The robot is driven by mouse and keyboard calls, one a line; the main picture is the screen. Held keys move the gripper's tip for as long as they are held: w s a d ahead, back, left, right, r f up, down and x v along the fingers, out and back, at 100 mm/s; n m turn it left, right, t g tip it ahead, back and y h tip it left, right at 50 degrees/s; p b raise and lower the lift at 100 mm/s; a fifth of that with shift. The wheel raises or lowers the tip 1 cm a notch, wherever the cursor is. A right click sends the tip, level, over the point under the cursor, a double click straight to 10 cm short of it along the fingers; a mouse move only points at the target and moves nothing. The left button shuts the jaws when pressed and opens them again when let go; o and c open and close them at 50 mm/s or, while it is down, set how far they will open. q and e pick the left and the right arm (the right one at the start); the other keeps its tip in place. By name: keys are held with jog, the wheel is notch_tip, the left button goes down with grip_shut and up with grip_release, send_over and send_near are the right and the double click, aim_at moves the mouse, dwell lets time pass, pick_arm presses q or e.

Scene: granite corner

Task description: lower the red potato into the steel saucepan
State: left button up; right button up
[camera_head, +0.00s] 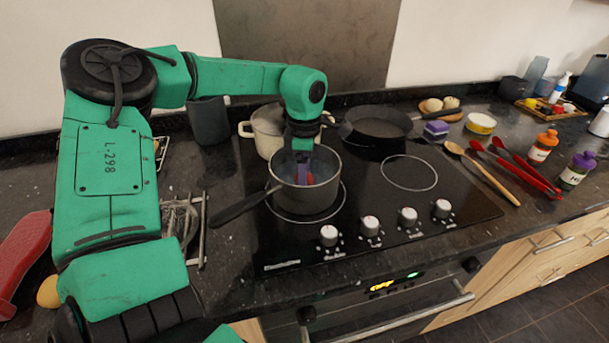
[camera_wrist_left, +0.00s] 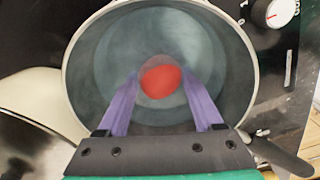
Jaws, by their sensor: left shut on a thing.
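The steel saucepan (camera_head: 290,198) stands on the front left ring of the black hob, its dark handle pointing to the lower left. My left gripper (camera_head: 303,178) reaches down into the saucepan from above. In the left wrist view the red potato (camera_wrist_left: 161,81) is between the purple fingertips of my left gripper (camera_wrist_left: 163,84), over the pan's inside (camera_wrist_left: 105,50). The fingers are shut on it. In the head view the potato shows only as a small red patch inside the rim. I cannot tell whether it touches the pan floor. My right gripper is out of view.
A cream pot (camera_head: 266,127) stands behind the saucepan, and a black frying pan (camera_head: 378,125) stands at the back right. The front right ring (camera_head: 409,173) is clear.

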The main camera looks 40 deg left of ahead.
pick_arm(q)
jog(key=shift+f+b, duration=0.4)
jog(key=shift+f, duration=0.1)
